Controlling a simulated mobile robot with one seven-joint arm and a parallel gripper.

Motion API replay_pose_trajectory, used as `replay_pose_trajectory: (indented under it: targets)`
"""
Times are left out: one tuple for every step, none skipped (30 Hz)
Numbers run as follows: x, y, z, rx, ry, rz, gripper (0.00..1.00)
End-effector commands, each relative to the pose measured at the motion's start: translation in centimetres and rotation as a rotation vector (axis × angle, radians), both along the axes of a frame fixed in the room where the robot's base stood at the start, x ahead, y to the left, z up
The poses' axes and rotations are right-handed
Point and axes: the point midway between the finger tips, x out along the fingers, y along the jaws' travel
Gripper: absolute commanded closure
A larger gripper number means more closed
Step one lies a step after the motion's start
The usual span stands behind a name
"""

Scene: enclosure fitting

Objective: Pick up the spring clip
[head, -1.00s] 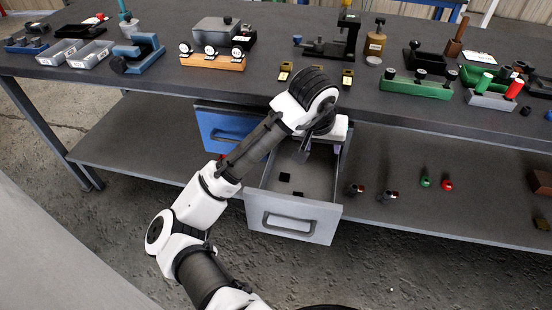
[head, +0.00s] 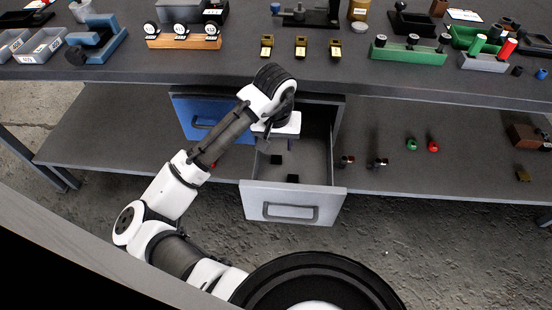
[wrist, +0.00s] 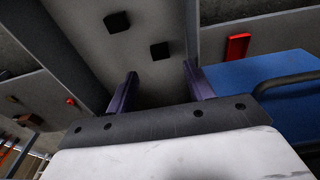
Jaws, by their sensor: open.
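Two small dark blocks lie on the floor of the open grey drawer (head: 266,183): a rear one (head: 276,160) and a front one (head: 292,178). Both also show in the wrist view, one at the top (wrist: 117,21) and one nearer the fingers (wrist: 160,51). I cannot tell whether either is the spring clip. My gripper (wrist: 160,72) is open and empty, with its two purple fingers spread. In the head view my gripper (head: 276,138) is over the rear of the drawer, and my wrist partly hides its fingers.
The blue drawer (head: 205,112) is beside the grey one, on the left. The workbench (head: 370,75) overhangs the drawer's rear. A red piece (wrist: 238,47) lies beside the blue drawer. Several small parts stand on the lower shelf (head: 460,175) at right.

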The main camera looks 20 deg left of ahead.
Motion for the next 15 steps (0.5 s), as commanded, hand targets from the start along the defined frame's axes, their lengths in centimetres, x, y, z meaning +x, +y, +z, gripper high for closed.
replay_pose_trajectory:
  targets:
    - [0.0, 0.1, -0.6, 0.001, 0.001, 0.001, 0.47]
    - [0.1, 0.1, -0.9, 0.001, 0.001, 0.000, 0.47]
    - [0.1, 0.1, -1.2, 0.000, 0.000, 0.000, 0.47]
    - [0.1, 0.1, -1.3, 0.000, 0.000, 0.000, 0.47]
    - [0.2, 0.1, -1.5, 0.000, 0.000, 0.000, 0.47]
    - [0.2, 0.1, -1.7, 0.000, 0.001, 0.000, 0.47]
    - [0.2, 0.1, -2.0, 0.000, 0.001, 0.000, 0.47]
    - [0.3, 0.1, -2.4, -0.001, 0.002, 0.000, 0.47]
    - [0.3, 0.1, -2.9, 0.000, 0.001, 0.001, 0.47]
    - [0.4, 0.1, -3.5, 0.000, 0.002, 0.001, 0.47]
    - [0.4, 0.1, -4.0, -0.001, 0.002, 0.000, 0.47]
    - [0.5, 0.2, -4.6, -0.001, 0.002, 0.001, 0.47]
    - [0.5, 0.2, -5.1, -0.001, 0.002, 0.001, 0.47]
    - [0.6, 0.2, -5.5, -0.001, 0.001, 0.002, 0.47]
    - [0.7, 0.2, -6.0, 0.001, 0.001, 0.001, 0.47]
